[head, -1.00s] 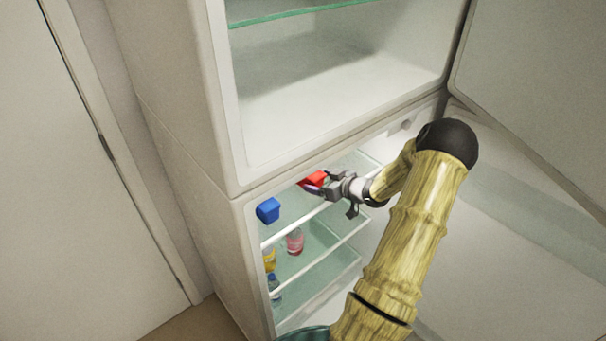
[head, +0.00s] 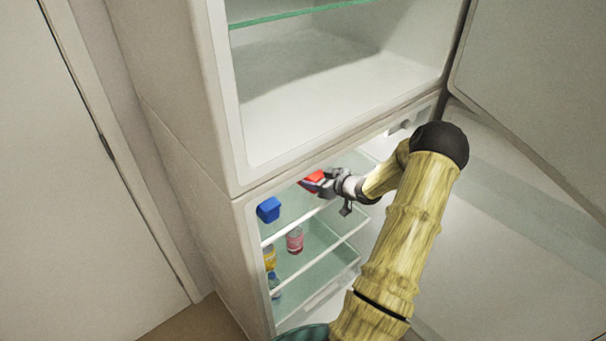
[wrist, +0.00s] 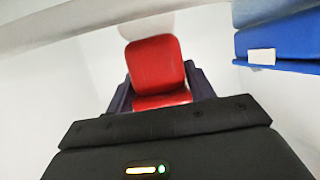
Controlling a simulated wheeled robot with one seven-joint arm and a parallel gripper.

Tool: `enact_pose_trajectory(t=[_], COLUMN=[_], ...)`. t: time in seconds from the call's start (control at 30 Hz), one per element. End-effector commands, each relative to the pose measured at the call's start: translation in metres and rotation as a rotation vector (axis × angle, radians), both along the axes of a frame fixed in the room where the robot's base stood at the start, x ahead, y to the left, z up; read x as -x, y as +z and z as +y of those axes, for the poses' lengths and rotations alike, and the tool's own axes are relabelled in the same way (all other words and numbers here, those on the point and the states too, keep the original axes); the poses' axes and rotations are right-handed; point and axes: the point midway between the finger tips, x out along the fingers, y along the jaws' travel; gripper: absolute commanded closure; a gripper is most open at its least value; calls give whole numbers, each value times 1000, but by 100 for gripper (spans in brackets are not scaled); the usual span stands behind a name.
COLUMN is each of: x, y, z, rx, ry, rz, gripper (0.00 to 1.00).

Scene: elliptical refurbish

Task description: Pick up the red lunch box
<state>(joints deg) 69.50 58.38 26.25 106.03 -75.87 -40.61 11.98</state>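The red lunch box (head: 313,181) rests on the upper glass shelf of the lower fridge compartment. In the wrist view the red lunch box (wrist: 156,68) is straight ahead, with its lower part between the two dark fingers. My gripper (head: 322,184) is at the box, with a finger on each side. The gripper (wrist: 160,92) looks open in the wrist view. The fingers are very close to the box's sides, and I cannot tell whether they touch it. The gripper hides part of the box in the head view.
A blue box (head: 268,209) stands on the same shelf to the left; it also shows in the wrist view (wrist: 285,45). A pink bottle (head: 295,240), a yellow bottle (head: 269,257) and a blue bottle (head: 274,285) stand lower. The upper compartment floor (head: 330,100) lies above my gripper.

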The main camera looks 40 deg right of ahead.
Motion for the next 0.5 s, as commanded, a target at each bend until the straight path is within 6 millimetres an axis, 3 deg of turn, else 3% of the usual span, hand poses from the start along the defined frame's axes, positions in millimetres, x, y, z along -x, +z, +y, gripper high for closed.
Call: enact_pose_trajectory(t=[0.5], x=[3], y=[8], z=[-1], rx=[2], ry=[0], rz=[-3], gripper=[83])
